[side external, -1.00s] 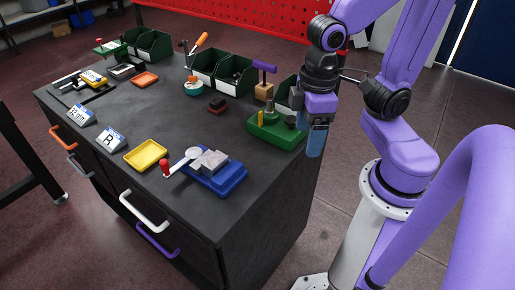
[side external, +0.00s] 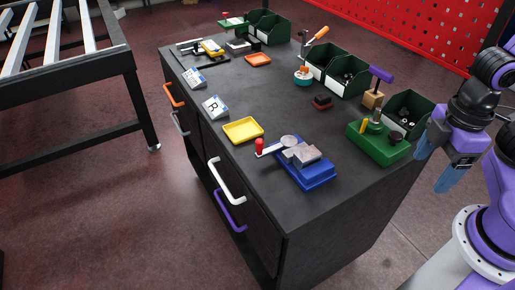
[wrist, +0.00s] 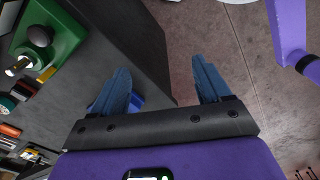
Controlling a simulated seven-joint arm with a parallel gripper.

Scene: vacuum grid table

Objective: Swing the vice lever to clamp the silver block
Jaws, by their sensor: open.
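The vice (side external: 318,178) has a blue base and sits near the table's front edge in the side view. The silver block (side external: 307,157) is on top of it, among grey parts; contact with the jaws cannot be told. The lever (side external: 271,150) reaches left from a round hub and ends in a red knob (side external: 259,146). My gripper (side external: 437,165) is open and empty, with blue fingers, beyond the table's right edge and well away from the lever. In the wrist view my fingers (wrist: 162,88) are wide apart; a blue corner, likely the vice (wrist: 138,102), shows beside the left finger.
A green fixture (side external: 378,147) stands on the table between my gripper and the vice, with green bins (side external: 408,113) behind it. A yellow tray (side external: 243,130) lies just left of the lever.

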